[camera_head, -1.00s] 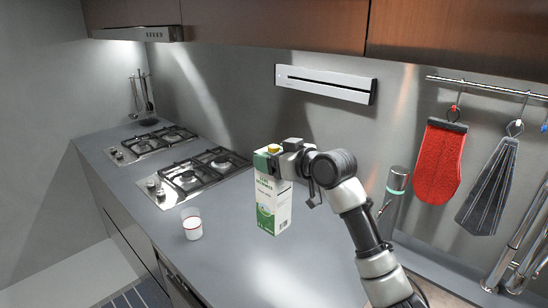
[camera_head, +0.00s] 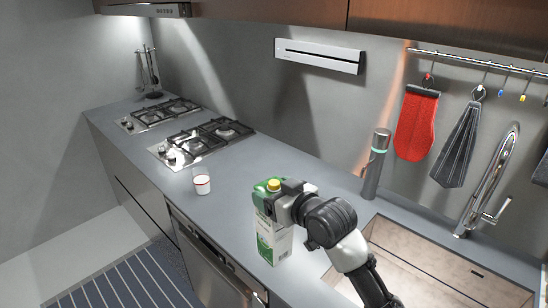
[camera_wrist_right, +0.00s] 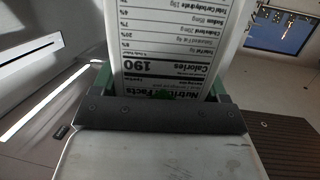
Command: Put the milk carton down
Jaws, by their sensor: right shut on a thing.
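The milk carton (camera_head: 272,238) is white and green with a yellow cap. It is upright over the grey counter (camera_head: 228,213), in front of the sink's left side; I cannot tell whether its base touches the counter. My right gripper (camera_head: 270,198) is shut on the carton's upper part. In the right wrist view the carton's nutrition panel (camera_wrist_right: 178,50) fills the space between the fingers (camera_wrist_right: 160,95). My left gripper is not in view.
The gas hobs (camera_head: 205,140) lie farther back. The sink (camera_head: 420,270) is on the right, with a grey cylinder (camera_head: 375,165) behind it and a tall faucet (camera_head: 490,190).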

